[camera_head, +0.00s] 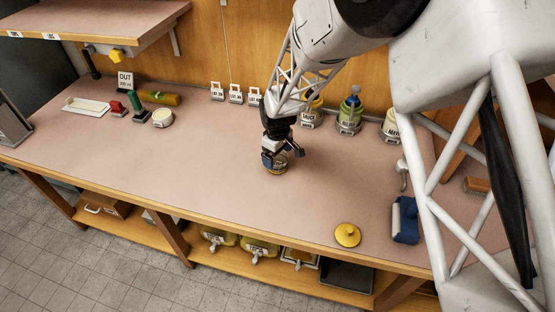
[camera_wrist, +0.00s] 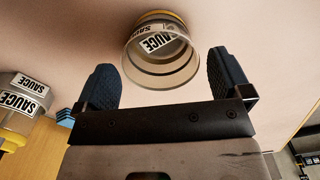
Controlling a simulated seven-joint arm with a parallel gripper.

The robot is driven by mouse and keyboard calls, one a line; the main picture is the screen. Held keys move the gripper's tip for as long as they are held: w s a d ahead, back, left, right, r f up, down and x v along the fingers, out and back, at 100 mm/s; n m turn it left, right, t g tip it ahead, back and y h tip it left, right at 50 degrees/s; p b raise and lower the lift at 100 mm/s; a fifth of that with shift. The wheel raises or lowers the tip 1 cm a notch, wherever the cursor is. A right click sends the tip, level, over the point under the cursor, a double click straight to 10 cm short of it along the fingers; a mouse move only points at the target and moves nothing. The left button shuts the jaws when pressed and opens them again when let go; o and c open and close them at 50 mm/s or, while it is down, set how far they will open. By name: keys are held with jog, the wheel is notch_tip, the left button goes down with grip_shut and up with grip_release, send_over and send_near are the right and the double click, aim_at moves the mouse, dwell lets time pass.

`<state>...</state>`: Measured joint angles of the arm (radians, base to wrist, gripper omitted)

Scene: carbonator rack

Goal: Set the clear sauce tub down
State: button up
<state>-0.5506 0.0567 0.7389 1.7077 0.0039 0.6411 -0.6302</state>
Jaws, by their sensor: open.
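The clear sauce tub (camera_head: 274,168) appears to stand upright on the pinkish counter (camera_head: 220,165), near its middle. In the wrist view the tub (camera_wrist: 162,72) is a see-through grey cup with a SAUCE label and a yellowish rim. My gripper (camera_head: 284,152) is low over the counter at the tub. Its two dark fingers are spread on either side of the tub in the wrist view, with visible gaps to its wall. In the head view the gripper hides part of the tub.
Labelled containers (camera_head: 348,118) line the back right. White tags (camera_head: 236,94) stand along the back wall. A yellow knobbed lid (camera_head: 347,236) and a blue item (camera_head: 405,220) lie at front right. A pale tub (camera_head: 162,118) stands at left. The counter around my gripper is clear.

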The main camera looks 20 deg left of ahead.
notch_tip(320, 180, up, 8)
dwell(0.5)
jog(key=shift+r, duration=0.15)
dwell(0.6)
jog(key=s+d+r+m+t, duration=0.1)
jog(key=s+d+r+m, duration=0.3)
jog(key=d+r, duration=0.6)
jog(key=s+d+r+m, duration=0.3)
jog(key=s+d+r, duration=0.3)
jog(key=d+r, duration=0.5)
jog(key=s+d+r+m, duration=0.1)
jog(key=s+d+m, duration=0.2)
jog(key=s+d, duration=0.5)
jog(key=s+d+r+m+t, duration=0.1)
jog(key=s+d+r+m, duration=0.1)
jog(key=s+d, duration=0.6)
jog(key=s+m, duration=0.1)
jog(key=s, duration=0.3)
jog(key=shift+s+d+m+t, duration=0.15)
jog(key=shift+s+m+t, duration=0.15)
jog(key=shift+m, duration=0.1)
